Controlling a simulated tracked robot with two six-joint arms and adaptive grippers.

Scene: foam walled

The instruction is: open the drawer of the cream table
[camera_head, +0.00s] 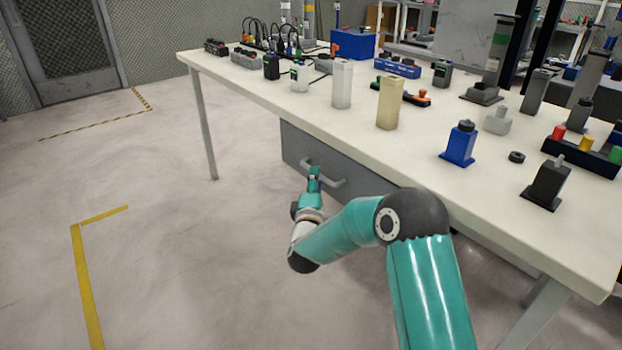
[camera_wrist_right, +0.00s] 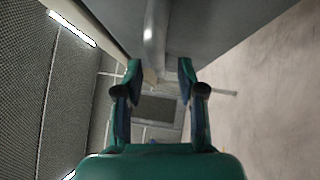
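The cream table (camera_head: 300,110) stands across the head view, with a grey drawer (camera_head: 359,172) under its top. The drawer front looks flush with its housing. A light grey bar handle (camera_head: 324,174) is on the drawer front. My right gripper (camera_head: 315,174) is at the handle, overlapping its middle in the head view. In the right wrist view the gripper (camera_wrist_right: 160,72) is open, its two fingers apart. The handle (camera_wrist_right: 155,40) runs between and ahead of the fingertips there; I cannot tell if they touch it. My left gripper is in neither view.
The tabletop holds several items: a white block (camera_head: 342,85), a beige block (camera_head: 389,103), a blue block (camera_head: 459,145) and a black block (camera_head: 546,185) near the front. A table leg (camera_head: 203,122) stands at the left. The floor left of the table is clear.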

